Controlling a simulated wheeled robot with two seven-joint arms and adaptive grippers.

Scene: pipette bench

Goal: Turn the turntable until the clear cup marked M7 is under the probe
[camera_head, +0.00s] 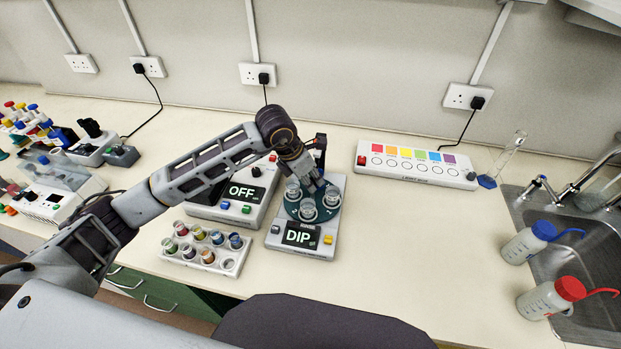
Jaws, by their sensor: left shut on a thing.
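The round dark green turntable (319,217) sits on a white device whose display reads DIP. Several clear cups stand on it: one at the left (293,190), one at the front (307,208) and one at the right (332,197). The marks on the cups are too small to read, so I cannot tell which is M7. My left gripper (316,185) reaches down among the cups and is shut at the turntable's middle; the part it grips is mostly hidden. A dark post (320,142), probably the probe's holder, stands behind the gripper. My right gripper is out of view.
A box with display OFF (243,191) stands close left of the turntable device. A rack of coloured vials (205,250) is in front of it. A colour-strip panel (415,165) lies behind right. Wash bottles (522,245) stand near the sink. The bench right of the turntable is clear.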

